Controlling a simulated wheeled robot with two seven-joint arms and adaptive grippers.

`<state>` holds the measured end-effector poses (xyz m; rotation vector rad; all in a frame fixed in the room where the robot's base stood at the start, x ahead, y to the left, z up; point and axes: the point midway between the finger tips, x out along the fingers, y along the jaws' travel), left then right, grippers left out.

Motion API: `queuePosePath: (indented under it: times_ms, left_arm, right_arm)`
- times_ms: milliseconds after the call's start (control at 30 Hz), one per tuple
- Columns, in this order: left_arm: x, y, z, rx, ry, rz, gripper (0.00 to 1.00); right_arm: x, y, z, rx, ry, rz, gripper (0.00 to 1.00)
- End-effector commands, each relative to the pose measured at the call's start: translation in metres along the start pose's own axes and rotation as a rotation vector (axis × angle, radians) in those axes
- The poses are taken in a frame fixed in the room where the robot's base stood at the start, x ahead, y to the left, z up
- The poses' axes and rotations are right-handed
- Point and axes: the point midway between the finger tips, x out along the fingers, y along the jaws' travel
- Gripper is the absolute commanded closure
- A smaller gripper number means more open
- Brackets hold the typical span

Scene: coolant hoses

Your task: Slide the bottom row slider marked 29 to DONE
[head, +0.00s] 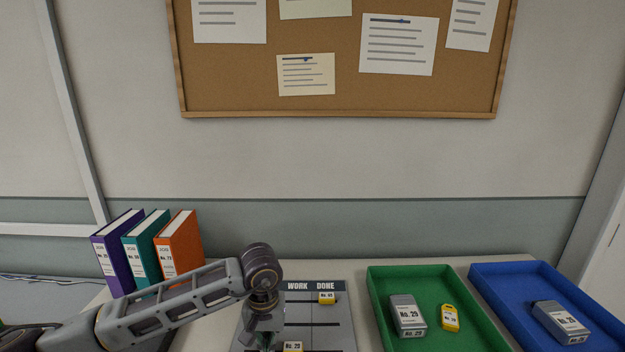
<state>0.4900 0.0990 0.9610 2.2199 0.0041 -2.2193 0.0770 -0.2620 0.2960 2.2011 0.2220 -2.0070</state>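A grey slider board (341,335) headed WORK and DONE lies on the table at the bottom centre, with dark slots running across it. The bottom row slider marked 29 (292,347) is yellow with a white label; it sits below the WORK heading, partly cut off by the picture's lower edge. Another yellow slider (326,298), its number too small to read surely, sits in the top row under DONE. My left gripper (265,338) is over the board's left part, just left of slider 29. Its fingertips are not clear. My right gripper is out of view.
A green tray (377,283) right of the board holds a grey device marked 29 (407,314) and a yellow tag (450,318). A blue tray (490,284) holds another grey device (560,321). Several binders (180,245) stand at the left. A corkboard (230,75) hangs behind.

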Motion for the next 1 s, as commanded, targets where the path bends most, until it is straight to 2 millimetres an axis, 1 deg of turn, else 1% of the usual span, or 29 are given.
queuePosePath:
  times_ms: [167,1000]
  left_arm:
    - [0.0,0.0,0.0,0.0,0.0,0.0,1.0]
    - [0.001,0.014,0.0,0.001,-0.001,0.0,1.0]
  right_arm:
    - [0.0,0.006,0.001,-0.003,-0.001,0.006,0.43]
    - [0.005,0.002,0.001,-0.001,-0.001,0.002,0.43]
